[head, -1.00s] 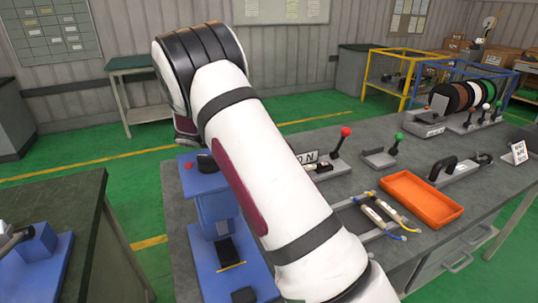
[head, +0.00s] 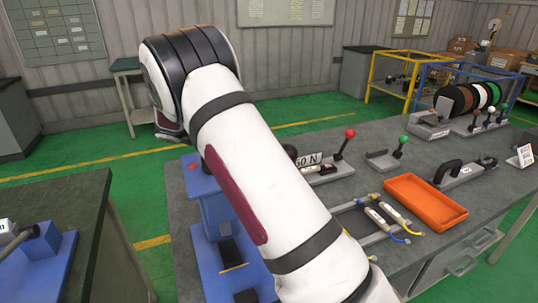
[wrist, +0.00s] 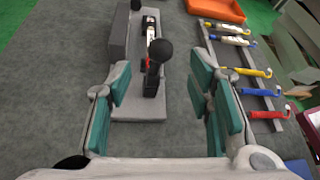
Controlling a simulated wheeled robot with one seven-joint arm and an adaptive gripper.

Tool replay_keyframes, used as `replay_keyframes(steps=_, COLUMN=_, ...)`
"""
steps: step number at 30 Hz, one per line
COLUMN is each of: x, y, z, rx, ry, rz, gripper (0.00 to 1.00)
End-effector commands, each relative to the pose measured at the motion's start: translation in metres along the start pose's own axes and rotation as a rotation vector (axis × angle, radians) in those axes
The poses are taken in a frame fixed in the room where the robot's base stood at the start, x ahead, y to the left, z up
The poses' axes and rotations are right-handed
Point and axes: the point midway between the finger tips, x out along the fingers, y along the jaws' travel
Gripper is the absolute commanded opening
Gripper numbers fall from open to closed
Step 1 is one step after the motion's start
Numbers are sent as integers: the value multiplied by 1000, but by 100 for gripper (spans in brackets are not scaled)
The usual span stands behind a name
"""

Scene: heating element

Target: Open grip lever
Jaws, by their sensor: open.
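A lever with a black ball knob (wrist: 160,50) stands on a grey base (wrist: 130,105) in the wrist view. A white cylinder with a red part lies behind the knob. My gripper (wrist: 160,76) is open, with teal finger pads to the left and right of the lever and a gap on both sides. Nothing is held. In the head view my arm hides the gripper and most of this fixture; a "60 N" sign (head: 308,159) and a black knob (head: 290,152) show beside the arm. I cannot tell the height of the fingers above the base.
An orange tray (head: 426,203) and rails with several cabled rods (wrist: 240,70) lie right of the lever. A red-knobbed lever (head: 350,133) and a green-knobbed lever (head: 404,139) stand behind on the bench.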

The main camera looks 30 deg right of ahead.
Motion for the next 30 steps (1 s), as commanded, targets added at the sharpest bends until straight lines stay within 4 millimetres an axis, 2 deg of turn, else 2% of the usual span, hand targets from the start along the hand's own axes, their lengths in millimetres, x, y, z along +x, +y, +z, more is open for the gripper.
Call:
replay_keyframes(steps=1, x=-12, y=0, z=-1, rx=1, ry=0, rz=3, gripper=47)
replay_keyframes(steps=6, x=-41, y=0, z=0, rx=0, ry=-1, rz=1, gripper=47)
replay_keyframes(steps=12, x=-59, y=0, z=-1, rx=0, ry=0, rz=0, gripper=47)
replay_keyframes(steps=30, x=-63, y=-1, z=1, rx=0, ry=0, rz=-1, gripper=47)
